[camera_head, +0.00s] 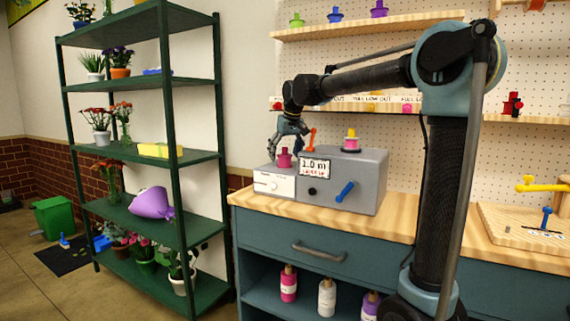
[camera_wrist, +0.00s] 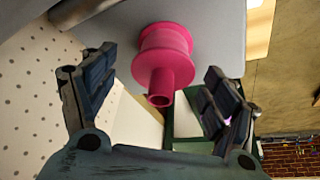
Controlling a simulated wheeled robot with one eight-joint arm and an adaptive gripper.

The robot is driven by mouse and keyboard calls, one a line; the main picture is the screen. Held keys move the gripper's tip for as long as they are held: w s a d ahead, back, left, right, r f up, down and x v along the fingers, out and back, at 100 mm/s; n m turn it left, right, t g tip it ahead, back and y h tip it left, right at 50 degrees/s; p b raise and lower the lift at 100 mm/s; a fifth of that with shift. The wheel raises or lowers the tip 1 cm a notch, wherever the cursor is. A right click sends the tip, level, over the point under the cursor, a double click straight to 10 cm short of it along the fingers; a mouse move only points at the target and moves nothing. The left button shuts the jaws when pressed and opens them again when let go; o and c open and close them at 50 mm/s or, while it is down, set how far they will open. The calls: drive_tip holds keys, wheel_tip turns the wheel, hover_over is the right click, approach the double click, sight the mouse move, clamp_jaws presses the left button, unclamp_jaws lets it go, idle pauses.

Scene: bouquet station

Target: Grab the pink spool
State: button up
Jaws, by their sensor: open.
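The pink spool (camera_head: 284,158) sits at the left end of the grey machine's top on the workbench. In the wrist view the pink spool (camera_wrist: 165,56) lies ahead of and between the two fingers, its narrow stem pointing toward the gripper. My gripper (camera_head: 290,130) is just above the spool in the head view. In the wrist view my gripper (camera_wrist: 155,98) is open, one finger on each side, with gaps to the spool. I cannot tell whether any finger touches it.
A shelf with several small spools (camera_head: 378,10) is on the pegboard. A green plant rack (camera_head: 165,80) stands left. The wooden benchtop (camera_head: 400,222) is clear in front.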

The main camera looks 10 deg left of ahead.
drive_tip(key=c, duration=1.3)
